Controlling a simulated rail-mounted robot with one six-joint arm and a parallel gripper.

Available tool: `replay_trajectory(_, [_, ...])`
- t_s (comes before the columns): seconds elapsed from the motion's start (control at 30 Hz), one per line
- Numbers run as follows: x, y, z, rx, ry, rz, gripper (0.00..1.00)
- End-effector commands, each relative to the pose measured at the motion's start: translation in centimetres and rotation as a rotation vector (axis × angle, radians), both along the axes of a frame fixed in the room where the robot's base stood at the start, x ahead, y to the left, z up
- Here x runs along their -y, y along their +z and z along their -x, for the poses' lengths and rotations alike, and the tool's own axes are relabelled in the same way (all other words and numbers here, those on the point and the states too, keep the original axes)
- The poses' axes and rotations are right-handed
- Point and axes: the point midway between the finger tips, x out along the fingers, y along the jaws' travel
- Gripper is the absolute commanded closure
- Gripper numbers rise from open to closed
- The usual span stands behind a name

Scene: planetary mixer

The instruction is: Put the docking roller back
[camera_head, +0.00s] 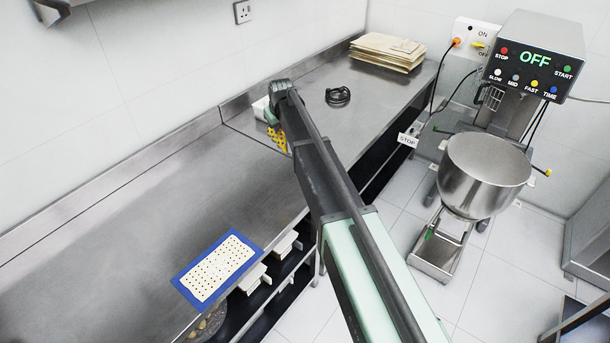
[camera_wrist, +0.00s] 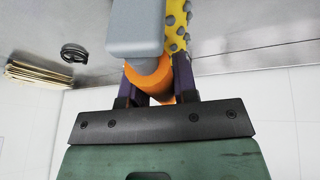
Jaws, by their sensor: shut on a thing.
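The docking roller shows in the wrist view as a yellow roller (camera_wrist: 203,28) with grey studs, a pale grey part (camera_wrist: 136,28) and an orange handle (camera_wrist: 150,76). My gripper (camera_wrist: 154,88) is shut on the orange handle, with dark fingers on either side. In the head view, the studded yellow roller (camera_head: 277,139) shows at the far end of my arm, over or on the steel counter near the wall. My arm hides part of it there. Whether the roller touches the counter cannot be told.
A blue mat (camera_head: 178,280) with a pale, hole-dotted sheet (camera_head: 218,267) lies at the counter's front edge. A black cable coil (camera_head: 338,96) and a stack of flat sheets (camera_head: 387,51) lie farther back. A mixer with a steel bowl (camera_head: 487,170) stands right. The left counter is bare.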

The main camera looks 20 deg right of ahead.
Motion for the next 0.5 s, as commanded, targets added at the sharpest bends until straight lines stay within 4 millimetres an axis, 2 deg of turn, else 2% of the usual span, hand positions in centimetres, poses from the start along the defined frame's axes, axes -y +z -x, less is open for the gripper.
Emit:
replay_trajectory(0.17, [0.1, -0.3, 0.0, 0.002, -0.03, -0.011, 1.0])
replay_trajectory(0.27, [0.1, -1.9, 0.0, 0.002, -0.03, -0.011, 1.0])
replay_trajectory(0.37, [0.1, -5.0, 0.0, 0.001, -0.029, -0.011, 1.0])
replay_trajectory(0.5, [0.1, -10.0, 0.0, 0.001, -0.029, -0.011, 1.0])
